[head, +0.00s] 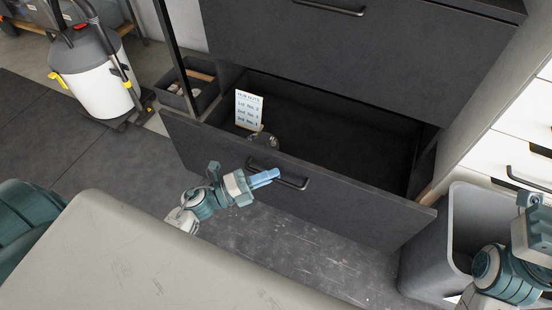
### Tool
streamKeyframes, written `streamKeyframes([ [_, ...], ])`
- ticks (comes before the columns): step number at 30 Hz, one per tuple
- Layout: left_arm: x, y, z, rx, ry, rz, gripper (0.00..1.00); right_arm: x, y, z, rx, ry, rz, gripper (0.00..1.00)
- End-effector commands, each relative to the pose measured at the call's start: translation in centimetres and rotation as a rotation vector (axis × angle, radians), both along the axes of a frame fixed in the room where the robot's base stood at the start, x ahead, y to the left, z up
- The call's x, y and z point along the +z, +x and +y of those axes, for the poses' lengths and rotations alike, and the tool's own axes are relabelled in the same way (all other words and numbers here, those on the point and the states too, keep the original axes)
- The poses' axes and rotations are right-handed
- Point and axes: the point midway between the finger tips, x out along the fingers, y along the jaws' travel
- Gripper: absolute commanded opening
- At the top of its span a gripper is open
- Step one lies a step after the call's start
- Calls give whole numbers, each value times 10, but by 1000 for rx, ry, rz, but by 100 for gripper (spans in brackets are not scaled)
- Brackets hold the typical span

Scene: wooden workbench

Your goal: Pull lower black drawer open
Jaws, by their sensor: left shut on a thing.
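The lower black drawer (350,204) is pulled well out of the dark cabinet, and its inside shows from above. A dark bar handle (292,183) sits on its front panel. My left gripper (265,178) has its blue fingers at the left part of this handle and is shut on it. The fingers hide that end of the handle. Inside the drawer, a white card with writing (249,109) stands near the left, with a small round object beside it. Of my right arm only links show at the lower right; its fingers are out of the picture.
A closed black drawer (370,45) is above the open one. A grey bin (430,262) stands close to the drawer's right end. White drawers (515,150) are at the right. A white and grey canister (95,75) stands at the upper left. Bare floor lies before the drawer.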

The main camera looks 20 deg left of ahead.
Motion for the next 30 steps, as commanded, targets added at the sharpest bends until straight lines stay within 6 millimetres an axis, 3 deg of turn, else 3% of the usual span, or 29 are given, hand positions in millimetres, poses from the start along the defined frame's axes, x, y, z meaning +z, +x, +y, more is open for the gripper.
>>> streamKeyframes([
  [6, 0, -27, 1, 0, 0, 3, 0, 5, -1, 0, 4, 0, -1, 29],
  [12, 0, -40, 2, 0, 0, 1, 0, 6, 0, 0, 6, -5, 3, 29],
  [27, 0, -43, 2, 0, 1, 1, 0, 3, 0, 0, 9, -17, 15, 29],
  [28, 0, -43, 2, 0, 1, 1, 15, 3, 0, 0, 8, -17, 15, 29],
  [30, 0, -43, 2, 0, 1, 1, 28, 3, 0, 0, 8, -15, 14, 29],
])
